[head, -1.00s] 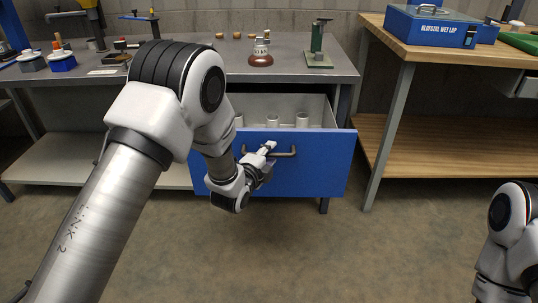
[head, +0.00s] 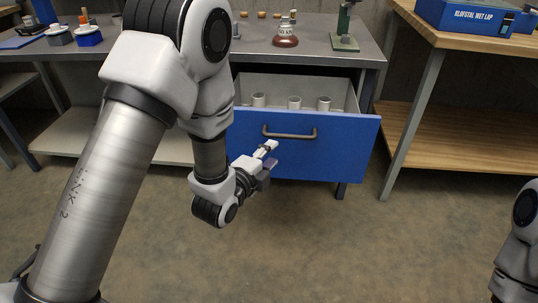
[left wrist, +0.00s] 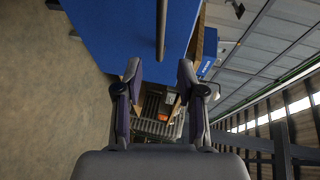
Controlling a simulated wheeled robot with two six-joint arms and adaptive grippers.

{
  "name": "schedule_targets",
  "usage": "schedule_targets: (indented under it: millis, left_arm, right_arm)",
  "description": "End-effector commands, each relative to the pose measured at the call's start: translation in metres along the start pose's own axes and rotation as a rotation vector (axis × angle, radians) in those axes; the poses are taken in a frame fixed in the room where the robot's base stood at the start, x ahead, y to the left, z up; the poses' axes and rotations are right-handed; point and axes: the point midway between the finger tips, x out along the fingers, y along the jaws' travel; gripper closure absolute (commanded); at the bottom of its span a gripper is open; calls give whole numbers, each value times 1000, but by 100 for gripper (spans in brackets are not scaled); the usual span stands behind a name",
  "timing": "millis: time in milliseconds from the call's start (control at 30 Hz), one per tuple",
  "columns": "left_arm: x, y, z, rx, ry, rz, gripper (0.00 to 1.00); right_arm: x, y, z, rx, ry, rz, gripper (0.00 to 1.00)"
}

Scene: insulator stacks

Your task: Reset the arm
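My left gripper (head: 268,158) is in front of the blue drawer (head: 345,150), below and left of its dark handle (head: 290,134), and apart from it. In the left wrist view the two fingers (left wrist: 158,85) stand apart with nothing between them. The handle also shows in the left wrist view (left wrist: 161,28), beyond the fingertips. The drawer is pulled open and holds several pale cylinders (head: 294,103). My right arm shows only in part at the right edge of the head view; its gripper is out of frame.
The grey workbench (head: 345,57) above the drawer carries a brown insulator piece (head: 285,41) and a green stand (head: 344,30). A wooden bench (head: 465,50) with a blue case (head: 465,15) stands to the right. The floor in front of the drawer is clear.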

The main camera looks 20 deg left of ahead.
Motion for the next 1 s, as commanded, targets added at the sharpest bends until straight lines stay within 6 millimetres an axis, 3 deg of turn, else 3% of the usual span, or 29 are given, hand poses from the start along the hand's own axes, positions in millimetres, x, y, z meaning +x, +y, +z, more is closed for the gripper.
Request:
schedule_targets:
  millis: [233, 333, 467, 533, 600, 733, 833, 1000]
  left_arm:
    - [0, 1, 0, 0, 0, 2, 61]
    - [-1, 19, 2, -6, -3, 36, 61]
    - [-15, 92, 10, -35, -25, 177, 61]
    - [-34, 146, 16, -72, -53, 309, 61]
    - [-62, 200, 22, -183, -108, 468, 61]
    - [-130, 285, 28, -490, -298, 758, 61]
    - [-185, 329, 29, -760, -532, 930, 61]
    - [-239, 349, 27, -1116, -920, 1013, 61]
  right_arm:
    - [0, 0, 0, 0, 0, 0, 64]
    - [0, 0, 0, 0, 0, 0, 64]
    - [0, 0, 0, 0, 0, 0, 64]
    - [0, 0, 0, 0, 0, 0, 64]
    - [0, 0, 0, 0, 0, 0, 64]
    - [0, 0, 0, 0, 0, 0, 64]
    - [0, 0, 0, 0, 0, 0, 64]
    - [0, 0, 0, 0, 0, 0, 64]
